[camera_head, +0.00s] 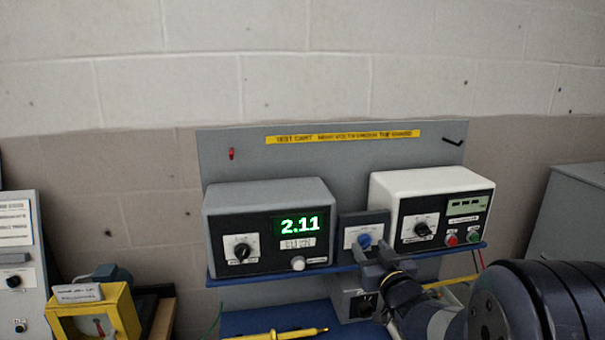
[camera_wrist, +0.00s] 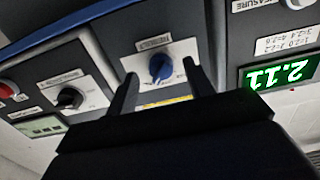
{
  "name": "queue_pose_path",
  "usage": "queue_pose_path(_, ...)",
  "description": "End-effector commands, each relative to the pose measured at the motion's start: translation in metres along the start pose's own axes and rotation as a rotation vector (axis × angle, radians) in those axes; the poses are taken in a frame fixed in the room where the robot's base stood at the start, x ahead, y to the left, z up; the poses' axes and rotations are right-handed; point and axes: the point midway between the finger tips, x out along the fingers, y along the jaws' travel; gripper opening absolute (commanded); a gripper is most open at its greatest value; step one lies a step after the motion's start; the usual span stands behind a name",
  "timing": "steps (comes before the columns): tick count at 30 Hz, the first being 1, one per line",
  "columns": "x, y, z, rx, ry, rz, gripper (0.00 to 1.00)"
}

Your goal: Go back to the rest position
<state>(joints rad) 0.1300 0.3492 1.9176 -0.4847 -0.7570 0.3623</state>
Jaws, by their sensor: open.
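My gripper (camera_wrist: 160,90) is open in the wrist view, its two dark fingers on either side of a blue knob (camera_wrist: 161,67) on a small panel. I cannot tell whether the fingers touch the knob. In the head view my arm reaches in from the lower right, and my gripper (camera_head: 378,258) is at the front of the small box (camera_head: 350,234) with the blue knob (camera_head: 364,240). This box stands between two larger instruments. The gripper holds nothing that I can see.
The grey meter (camera_head: 222,222) on the left reads 2.11 in green. The white instrument (camera_head: 383,200) on the right has a dial and red and green buttons. They stand on a blue shelf (camera_head: 235,281). A yellow probe (camera_head: 285,333) lies below. A yellow box (camera_head: 120,315) stands left.

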Motion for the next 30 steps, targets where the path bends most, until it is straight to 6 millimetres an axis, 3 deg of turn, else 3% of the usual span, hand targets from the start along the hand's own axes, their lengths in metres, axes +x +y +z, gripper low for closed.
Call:
queue_pose_path(9, -0.05, 0.0, 0.002, 0.002, 0.001, 0.001, 0.5)
queue_pose_path(15, -0.07, 0.0, 0.001, 0.002, 0.0, 0.001, 0.5)
queue_pose_path(30, -0.079, 0.0, 0.001, 0.003, 0.0, -0.001, 0.5)
